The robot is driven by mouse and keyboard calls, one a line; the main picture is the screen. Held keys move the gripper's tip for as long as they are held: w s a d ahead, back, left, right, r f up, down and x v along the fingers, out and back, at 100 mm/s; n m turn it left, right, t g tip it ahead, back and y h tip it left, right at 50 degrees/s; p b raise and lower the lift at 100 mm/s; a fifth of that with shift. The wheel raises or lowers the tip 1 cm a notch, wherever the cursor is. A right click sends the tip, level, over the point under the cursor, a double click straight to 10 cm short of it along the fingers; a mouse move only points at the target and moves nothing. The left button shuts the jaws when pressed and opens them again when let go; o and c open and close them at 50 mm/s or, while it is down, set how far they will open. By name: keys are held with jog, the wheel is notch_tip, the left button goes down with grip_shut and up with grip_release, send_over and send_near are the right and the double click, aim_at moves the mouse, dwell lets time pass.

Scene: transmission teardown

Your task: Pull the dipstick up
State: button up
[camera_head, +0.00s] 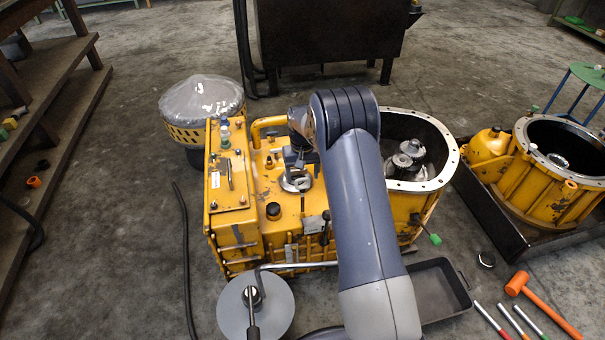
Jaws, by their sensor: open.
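The yellow transmission housing (285,222) stands on the floor in the middle of the view. My gripper (297,168) is over its top, pointing down above a round silver fitting (297,183). The jaws are open, and I see nothing held in them. A dark upright handle (325,228) stands at the housing's front right, close to my forearm. I cannot tell for certain which part is the dipstick; my arm hides part of the housing's top and right side.
A yellow bell housing (428,186) with gears inside adjoins on the right. A black tray (436,291) and an orange hammer (538,303) lie at the front right. A grey disc (232,312) is at the front. A second housing (546,190) is at the far right.

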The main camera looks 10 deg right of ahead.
aim_at(303, 189)
notch_tip(303, 189, up, 11)
jog(key=p, duration=0.1)
jog(key=shift+f, duration=0.2)
jog(key=shift+f, duration=0.15)
notch_tip(303, 189, down, 16)
jog(key=b, duration=0.3)
jog(key=shift+r+b, duration=0.25)
jog(key=shift+b, duration=0.05)
jog(key=shift+r, duration=0.15)
